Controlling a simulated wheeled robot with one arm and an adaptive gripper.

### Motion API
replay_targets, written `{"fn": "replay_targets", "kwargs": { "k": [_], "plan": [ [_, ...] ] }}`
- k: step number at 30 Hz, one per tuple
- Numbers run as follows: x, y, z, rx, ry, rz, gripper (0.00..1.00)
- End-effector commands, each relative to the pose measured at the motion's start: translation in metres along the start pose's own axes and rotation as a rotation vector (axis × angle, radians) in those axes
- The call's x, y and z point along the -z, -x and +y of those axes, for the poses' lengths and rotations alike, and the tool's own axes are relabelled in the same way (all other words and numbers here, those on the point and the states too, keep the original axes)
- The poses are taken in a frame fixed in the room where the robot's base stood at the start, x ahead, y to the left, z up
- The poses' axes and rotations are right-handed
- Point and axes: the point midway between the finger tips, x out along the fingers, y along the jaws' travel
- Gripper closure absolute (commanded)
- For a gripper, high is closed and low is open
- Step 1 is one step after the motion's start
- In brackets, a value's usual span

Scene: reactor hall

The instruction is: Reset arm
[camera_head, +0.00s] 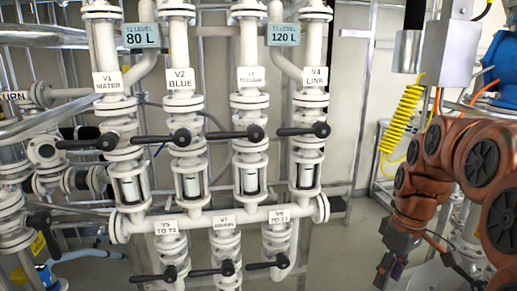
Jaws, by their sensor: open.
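My orange-brown arm (425,185) is folded at the right side of the head view, beside the valve rack. My gripper (386,272) hangs low at the right, pointing down. It is apart from the pipes and handles. It is small and dark in the picture; I see nothing held in it, and the jaws are open. Part of the arm runs out of the right edge of the view.
A white pipe rack (222,225) with several black lever handles (303,130) fills the left and middle. Level signs (142,35) read 80 L and 120 L. A yellow coiled hose (401,115) hangs behind my arm. Floor shows between rack and arm.

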Motion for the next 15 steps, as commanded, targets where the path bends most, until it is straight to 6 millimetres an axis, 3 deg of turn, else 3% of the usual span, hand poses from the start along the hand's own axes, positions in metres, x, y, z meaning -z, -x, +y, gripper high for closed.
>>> {"fn": "replay_targets", "kwargs": {
  "k": [1, 6, 15],
  "plan": [
    [-0.003, -0.003, -0.02, -0.003, -0.015, -0.01, 0.54],
    [-0.018, -0.019, -0.074, -0.015, -0.095, -0.042, 0.54],
    [-0.066, -0.056, -0.152, -0.052, -0.264, -0.092, 0.54]
  ]
}}
